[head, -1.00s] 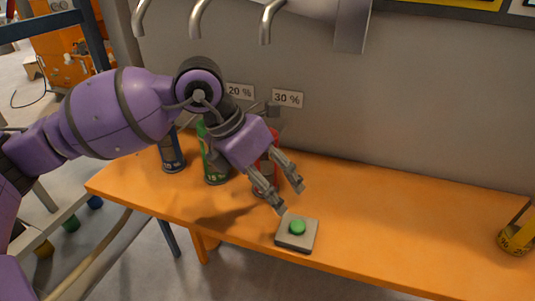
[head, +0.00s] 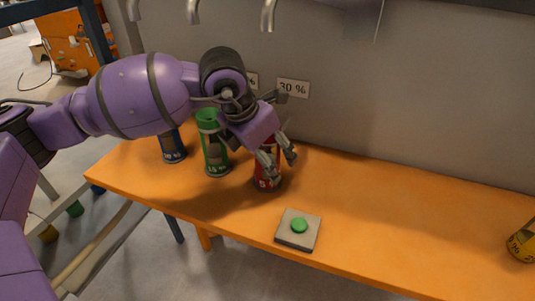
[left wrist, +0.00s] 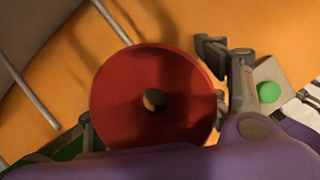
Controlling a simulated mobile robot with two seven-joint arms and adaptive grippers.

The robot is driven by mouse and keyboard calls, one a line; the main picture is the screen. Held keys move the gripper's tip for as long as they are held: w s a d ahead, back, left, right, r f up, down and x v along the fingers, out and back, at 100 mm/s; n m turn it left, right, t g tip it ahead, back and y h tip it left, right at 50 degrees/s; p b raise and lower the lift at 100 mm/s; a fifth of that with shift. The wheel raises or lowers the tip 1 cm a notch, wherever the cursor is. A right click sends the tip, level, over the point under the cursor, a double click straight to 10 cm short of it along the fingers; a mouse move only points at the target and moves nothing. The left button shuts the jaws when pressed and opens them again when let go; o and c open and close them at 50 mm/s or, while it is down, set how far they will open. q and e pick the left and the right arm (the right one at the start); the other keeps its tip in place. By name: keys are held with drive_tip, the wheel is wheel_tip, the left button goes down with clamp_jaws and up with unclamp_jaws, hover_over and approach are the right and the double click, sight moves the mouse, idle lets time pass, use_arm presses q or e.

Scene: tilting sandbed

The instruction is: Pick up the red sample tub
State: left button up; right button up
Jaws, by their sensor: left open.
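The red sample tub (head: 264,184) stands upright on the orange bench, partly hidden by my left gripper in the head view. In the left wrist view the red tub (left wrist: 125,85) shows as a large round red top with a dark hole in its middle. My left gripper (head: 281,168) is open, with its fingers down at the tub. In the left wrist view the fingers of the left gripper (left wrist: 152,84) are on opposite sides of the red top; I cannot tell whether they touch it. My right gripper is not in view.
A green tub (head: 213,150) stands close left of the red one, with a blue tub (head: 173,148) farther left. A grey plate with a green button (head: 299,226) lies in front. A yellow tub (head: 522,243) is far right. The bench between (head: 410,215) is clear.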

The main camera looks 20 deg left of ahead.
use_arm(q)
drive_tip(key=shift+f, duration=0.15)
drive_tip(key=c, duration=1.5)
